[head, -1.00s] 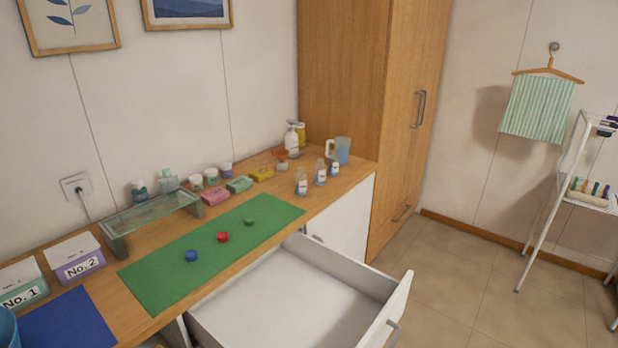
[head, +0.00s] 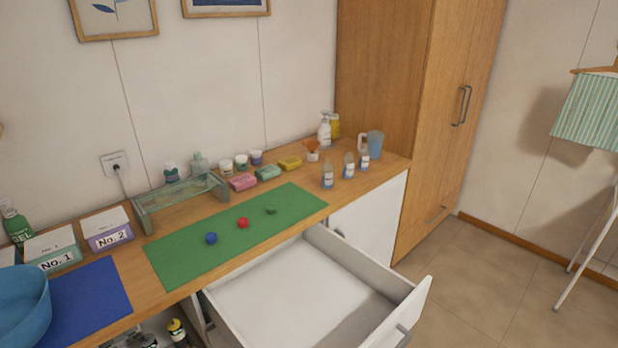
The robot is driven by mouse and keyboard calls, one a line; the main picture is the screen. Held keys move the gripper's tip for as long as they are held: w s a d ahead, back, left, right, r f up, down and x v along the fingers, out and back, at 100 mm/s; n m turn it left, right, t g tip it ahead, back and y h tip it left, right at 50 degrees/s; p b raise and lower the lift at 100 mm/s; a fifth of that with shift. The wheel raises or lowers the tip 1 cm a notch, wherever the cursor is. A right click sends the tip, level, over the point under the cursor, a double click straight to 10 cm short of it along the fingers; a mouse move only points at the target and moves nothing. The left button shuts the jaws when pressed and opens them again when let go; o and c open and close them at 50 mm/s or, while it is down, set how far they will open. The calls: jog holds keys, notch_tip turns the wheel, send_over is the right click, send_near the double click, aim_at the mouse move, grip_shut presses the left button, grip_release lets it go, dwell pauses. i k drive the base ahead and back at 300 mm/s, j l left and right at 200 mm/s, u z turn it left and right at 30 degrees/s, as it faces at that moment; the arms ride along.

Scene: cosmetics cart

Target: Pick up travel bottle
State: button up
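Several small clear bottles with white labels and bluish contents stand upright near the right end of the wooden counter. The left one (head: 328,176) is nearest the green mat, the middle one (head: 348,166) is just right of it, and another (head: 364,157) stands by the blue pitcher. Which of them is the travel bottle I cannot tell. Other small bottles (head: 171,172) stand behind the glass shelf at the left. My gripper is not in view.
An open, empty white drawer (head: 300,300) juts out below the counter. The green mat (head: 190,262) bears blue, red and green pieces. A blue bowl (head: 22,305), labelled boxes (head: 108,232) and a blue pitcher (head: 375,143) also stand on the counter.

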aim_at(327, 169)
jog(key=i+l+u, duration=0.2)
jog(key=l+u, duration=0.2)
jog(key=i+l+u, duration=0.1)
jog(key=l+u, duration=0.75)
jog(key=l, duration=0.25)
jog(key=l+u, duration=0.4)
jog(key=l, duration=0.15)
jog(key=i+l+u, duration=0.15)
jog(key=l+u, duration=1.75)
jog(key=k+l+u, duration=0.2)
jog(key=l+u, duration=0.9)
jog(key=l, duration=0.15)
